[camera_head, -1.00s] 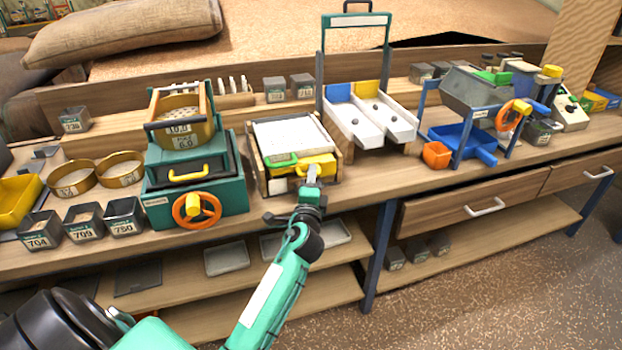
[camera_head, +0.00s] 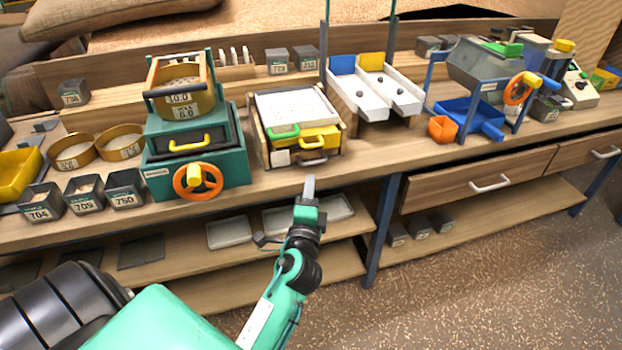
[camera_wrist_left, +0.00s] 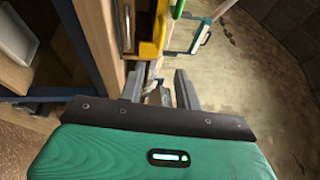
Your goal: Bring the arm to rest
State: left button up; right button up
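My left arm comes in from the bottom of the head view. Its teal and grey gripper (camera_head: 309,187) stands in front of the bench edge, just below the wooden box with the yellow drawer (camera_head: 320,139). In the left wrist view the two grey fingers (camera_wrist_left: 159,88) are spread apart, with nothing held between them. The yellow drawer front and its handle show beyond the fingers. My right gripper is in neither view.
The bench (camera_head: 350,168) holds a teal machine with an orange wheel (camera_head: 198,181), white chutes (camera_head: 378,93), a hopper stand with a blue tray (camera_head: 468,114) and several grey bins. A lower shelf (camera_head: 330,248) holds trays. Open floor (camera_head: 480,270) lies at the right.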

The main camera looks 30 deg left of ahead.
pick_arm(q)
jog(key=shift+s+d, duration=0.2)
jog(key=shift+s, duration=0.2)
